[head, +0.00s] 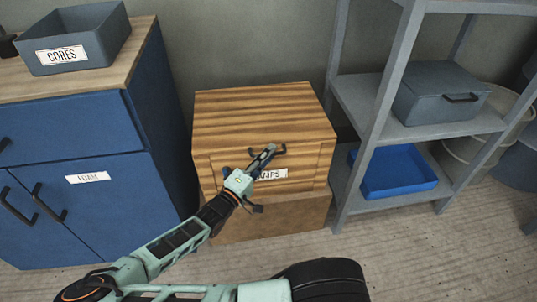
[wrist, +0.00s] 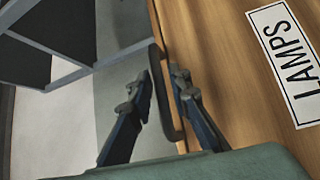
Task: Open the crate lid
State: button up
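The wooden crate (head: 222,128) stands on the floor in the middle of the head view, its striped lid (head: 265,104) down. A white label on its front, partly covered by my arm in the head view, reads LAMPS in the wrist view (wrist: 287,62). A dark bar handle (wrist: 171,115) shows beside the wood in the wrist view. In the head view my gripper (head: 266,158) is at the crate's upper front.
A blue cabinet (head: 75,185) stands left, with a grey CORES bin (head: 96,36) on top. Grey shelving (head: 372,110) stands close at right, holding a grey lidded box (head: 437,93) and a blue tray (head: 395,178). Floor (head: 430,255) is clear at front right.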

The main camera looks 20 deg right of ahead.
grip_shut()
